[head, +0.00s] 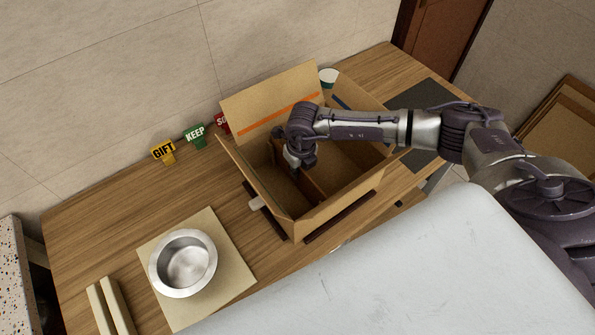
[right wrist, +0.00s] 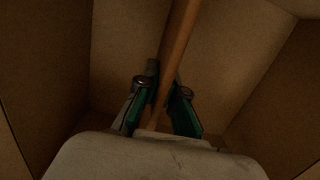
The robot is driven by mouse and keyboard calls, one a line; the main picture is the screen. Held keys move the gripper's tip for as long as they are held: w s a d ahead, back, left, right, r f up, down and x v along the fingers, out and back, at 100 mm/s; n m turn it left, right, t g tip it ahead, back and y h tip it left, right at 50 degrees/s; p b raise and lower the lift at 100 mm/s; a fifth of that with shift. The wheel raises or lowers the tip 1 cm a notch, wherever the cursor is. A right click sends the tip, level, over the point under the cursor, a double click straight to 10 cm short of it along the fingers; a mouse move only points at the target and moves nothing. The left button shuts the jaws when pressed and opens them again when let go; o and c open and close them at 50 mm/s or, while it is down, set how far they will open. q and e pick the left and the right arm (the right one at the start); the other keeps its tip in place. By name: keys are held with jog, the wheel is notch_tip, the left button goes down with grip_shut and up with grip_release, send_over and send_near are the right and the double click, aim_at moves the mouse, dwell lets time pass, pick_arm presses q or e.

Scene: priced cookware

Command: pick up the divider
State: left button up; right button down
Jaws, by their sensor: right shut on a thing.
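The divider (head: 312,187) is a brown upright panel inside the open cardboard box (head: 340,200). In the right wrist view the divider (right wrist: 178,45) runs edge-on between the two fingers. My right gripper (right wrist: 160,110) reaches down into the box and is shut on the divider, one finger on each side. In the head view the right gripper (head: 294,158) is at the divider's left end, its fingertips partly hidden. Whether the divider's bottom touches the box floor cannot be seen. My left gripper is not in view.
A metal pot (head: 183,263) sits on a beige board (head: 235,272) at the front left of the wooden table (head: 90,225). GIFT (head: 164,152) and KEEP (head: 196,136) signs stand along the wall. A dark mat (head: 425,98) lies right of the box. Box flaps stand open.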

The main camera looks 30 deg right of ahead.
notch_tip(320, 180, up, 28)
jog(key=shift+f, duration=0.2)
dwell(1.4)
dwell(0.5)
